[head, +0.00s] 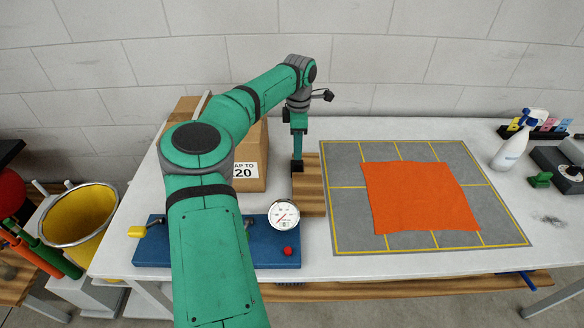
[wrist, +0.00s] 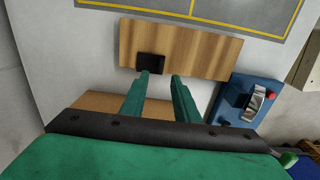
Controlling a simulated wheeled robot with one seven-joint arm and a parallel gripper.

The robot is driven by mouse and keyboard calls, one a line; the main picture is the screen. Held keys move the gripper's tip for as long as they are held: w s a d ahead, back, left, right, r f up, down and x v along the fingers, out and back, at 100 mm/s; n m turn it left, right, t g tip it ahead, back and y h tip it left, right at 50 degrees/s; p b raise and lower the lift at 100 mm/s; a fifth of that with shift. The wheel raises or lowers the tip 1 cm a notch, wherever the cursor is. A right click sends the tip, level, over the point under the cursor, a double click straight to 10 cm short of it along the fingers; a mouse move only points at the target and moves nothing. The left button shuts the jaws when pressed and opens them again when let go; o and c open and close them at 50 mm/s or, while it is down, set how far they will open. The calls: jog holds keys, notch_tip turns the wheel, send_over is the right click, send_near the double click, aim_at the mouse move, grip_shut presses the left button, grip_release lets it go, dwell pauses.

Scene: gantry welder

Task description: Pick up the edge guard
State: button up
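A small black block, which I take to be the edge guard (wrist: 151,63), lies on a wooden board (wrist: 205,50) near one end in the wrist view. In the head view the dark piece (head: 297,166) shows just below my fingertips, at the board's left edge (head: 311,190). My gripper (wrist: 161,75) points down with its two green fingers apart and nothing between them. In the wrist view the left fingertip overlaps the block's lower edge, and the right one is beside it over bare wood. I cannot tell whether the fingers touch the block.
A cardboard box (head: 250,165) stands left of my gripper, partly behind my arm. A blue panel with a gauge (head: 284,215) and a red knob (head: 288,251) is in front. A grey mat (head: 345,215) with an orange cloth (head: 418,197) lies to the right.

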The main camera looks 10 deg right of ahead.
aim_at(300, 165)
jog(key=shift+s+d+f, duration=0.1)
jog(key=shift+d+f, duration=0.1)
jog(key=shift+f, duration=0.25)
jog(key=shift+s+d+f, duration=0.1)
jog(key=shift+d+f, duration=0.05)
jog(key=shift+f, duration=0.25)
jog(key=shift+a+f, duration=0.25)
jog(key=shift+f, duration=0.4)
notch_tip(300, 165, down, 3)
jog(key=shift+w+a+f, duration=0.15)
jog(key=shift+f, duration=0.05)
jog(key=shift+w+f, duration=0.1)
jog(key=shift+f, duration=0.1)
jog(key=shift+w, duration=0.15)
jog(key=shift+a, duration=0.3)
grip_shut()
jog(key=shift+s+d, duration=0.35)
jog(key=shift+d, duration=0.35)
notch_tip(300, 165, up, 10)
jog(key=shift+w+a, duration=0.2)
